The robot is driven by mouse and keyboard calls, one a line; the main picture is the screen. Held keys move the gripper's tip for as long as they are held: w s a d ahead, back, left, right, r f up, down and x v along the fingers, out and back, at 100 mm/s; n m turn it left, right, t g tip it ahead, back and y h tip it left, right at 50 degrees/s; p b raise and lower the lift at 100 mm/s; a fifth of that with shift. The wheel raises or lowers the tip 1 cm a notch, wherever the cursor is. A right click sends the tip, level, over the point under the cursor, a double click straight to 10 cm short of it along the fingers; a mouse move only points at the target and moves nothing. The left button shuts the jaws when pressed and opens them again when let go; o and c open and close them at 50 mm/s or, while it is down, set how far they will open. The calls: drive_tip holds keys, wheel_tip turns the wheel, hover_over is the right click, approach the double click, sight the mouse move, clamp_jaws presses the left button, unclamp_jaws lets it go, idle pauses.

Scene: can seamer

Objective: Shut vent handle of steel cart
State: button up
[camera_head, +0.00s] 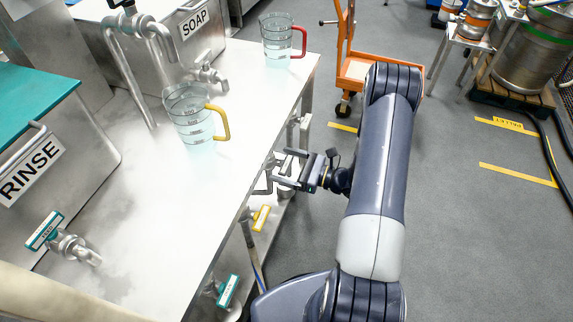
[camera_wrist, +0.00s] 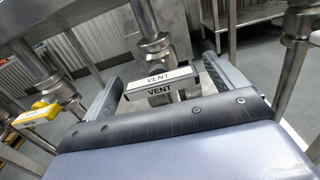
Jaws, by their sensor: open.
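The vent handle (camera_wrist: 160,84) is a light bar lettered VENT, mounted on a steel valve (camera_wrist: 155,50) under the steel cart (camera_head: 130,220). In the wrist view it lies crosswise between the two fingers of my gripper (camera_wrist: 162,72), one finger on each side. My gripper is open; I cannot tell whether either finger touches the bar. In the head view my gripper (camera_head: 280,168) is beside the cart's right edge, below the top. The vent handle is not clearly visible there.
A yellow handle (camera_head: 261,218) and a teal handle (camera_head: 228,291) are on nearby valves along the cart's side. The yellow handle is left in the wrist view (camera_wrist: 36,113). Two jugs (camera_head: 196,122) (camera_head: 278,42) stand on top. An orange trolley (camera_head: 352,68) stands behind my arm; floor to the right is open.

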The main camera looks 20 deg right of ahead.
drive_tip(key=v, duration=1)
drive_tip(key=shift+s+d, duration=0.25)
drive_tip(key=shift+d, duration=0.05)
drive_tip(key=shift+w, duration=0.1)
drive_tip(key=x, duration=1)
drive_tip(key=shift+w+a, duration=0.15)
drive_tip(key=shift+a, duration=0.15)
drive_tip(key=shift+a, duration=0.15)
drive_tip(key=n, duration=0.3)
drive_tip(key=shift+n, duration=0.4)
drive_tip(key=n+p, duration=0.1)
drive_tip(key=n, duration=0.4)
drive_tip(key=shift+p, duration=0.35)
drive_tip(key=v, duration=1)
drive_tip(key=shift+d+b, duration=0.25)
drive_tip(key=shift+b, duration=0.1)
idle(0.4)
